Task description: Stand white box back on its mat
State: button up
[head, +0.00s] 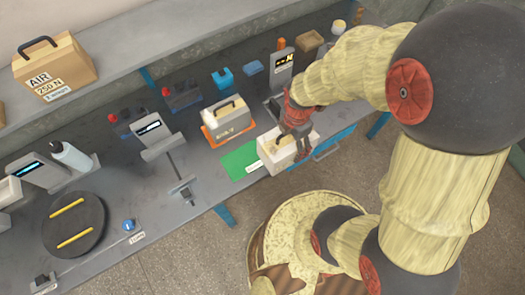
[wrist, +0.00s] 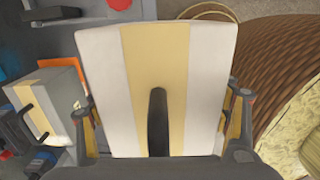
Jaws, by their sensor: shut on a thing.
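The white box (head: 278,158) has a beige stripe. In the head view it is at the front edge of the bench, just right of the green mat (head: 238,160), overlapping the mat's right side in the picture. I cannot tell whether it touches the bench or hangs just above it. My gripper (head: 293,142) is over the box and shut on it. In the wrist view the white box (wrist: 100,60) fills the middle, with a finger along each side and a dark handle at its near end. Most of the green mat is bare.
A grey box (head: 230,123) with a handle stands on an orange mat (head: 207,137) behind the green mat. A grey display stand (head: 280,72) is behind my gripper. A clamp-like post (head: 183,190) and a dark round plate (head: 74,222) are to the left.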

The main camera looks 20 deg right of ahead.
jog(key=shift+w+a+f+b, duration=0.4)
jog(key=shift+w+a+f, duration=0.85)
jog(key=shift+a+f, duration=0.6)
jog(key=shift+w+a+f+b, duration=0.4)
jog(key=shift+w+a+f, duration=0.9)
jog(key=shift+a, duration=0.8)
jog(key=shift+w+a+f+b, duration=0.4)
jog(key=shift+w+a+f, duration=0.75)
jog(key=shift+a+f, duration=0.75)
jog(key=shift+w+a+f+b, duration=0.15)
jog(key=shift+f+b, duration=0.2)
jog(key=shift+f, duration=1.05)
jog(key=shift+f, duration=0.15)
jog(key=o, duration=2.1)
